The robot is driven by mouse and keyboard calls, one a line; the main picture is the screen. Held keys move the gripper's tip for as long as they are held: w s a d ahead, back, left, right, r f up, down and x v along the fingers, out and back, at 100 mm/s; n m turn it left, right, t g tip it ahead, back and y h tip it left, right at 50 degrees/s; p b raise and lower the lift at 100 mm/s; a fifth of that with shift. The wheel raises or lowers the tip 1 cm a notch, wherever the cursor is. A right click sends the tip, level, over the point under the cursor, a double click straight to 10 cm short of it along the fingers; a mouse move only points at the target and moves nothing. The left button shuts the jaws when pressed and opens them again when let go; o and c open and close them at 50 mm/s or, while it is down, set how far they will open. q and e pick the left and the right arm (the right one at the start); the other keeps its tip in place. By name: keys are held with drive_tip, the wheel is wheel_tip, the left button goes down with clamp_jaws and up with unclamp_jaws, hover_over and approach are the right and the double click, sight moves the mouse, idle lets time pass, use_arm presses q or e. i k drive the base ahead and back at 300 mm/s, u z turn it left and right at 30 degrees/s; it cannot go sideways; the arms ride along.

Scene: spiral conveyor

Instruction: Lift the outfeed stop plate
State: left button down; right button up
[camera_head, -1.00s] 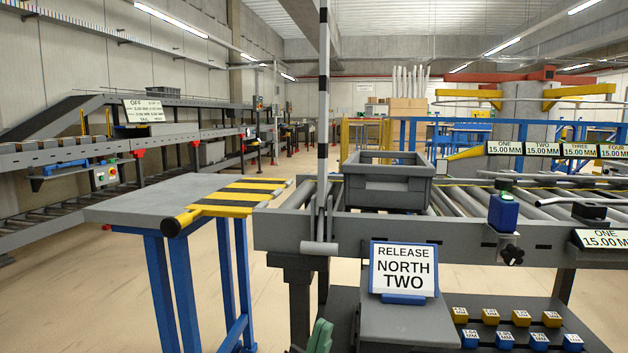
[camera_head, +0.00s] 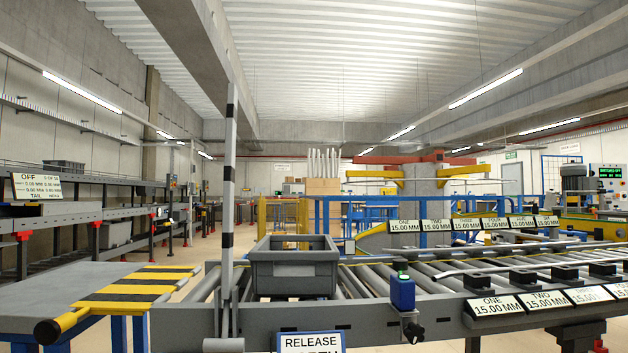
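Neither of my grippers is in view. No part is labelled as the outfeed stop plate, and I cannot tell for sure which one it is. A yellow-and-black striped plate (camera_head: 137,287) lies flat on the grey table at the left. A yellow bar with a black round end (camera_head: 56,325) sticks out from its near side. A grey post with black bands (camera_head: 228,190) stands upright at the near end of the roller conveyor (camera_head: 446,273). A grey tote (camera_head: 294,267) sits on the rollers just right of the post.
A "RELEASE" sign (camera_head: 311,343) is cut off at the bottom edge. A blue device with a black knob (camera_head: 402,292) is fixed to the conveyor's front rail. Label plates reading 15.00 MM (camera_head: 495,305) line the right front. Another conveyor (camera_head: 60,222) runs along the left wall.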

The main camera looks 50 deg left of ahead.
sight(226, 344)
drive_tip(key=z, duration=1.1)
drive_tip(key=k, duration=1.1)
drive_tip(key=u, duration=2)
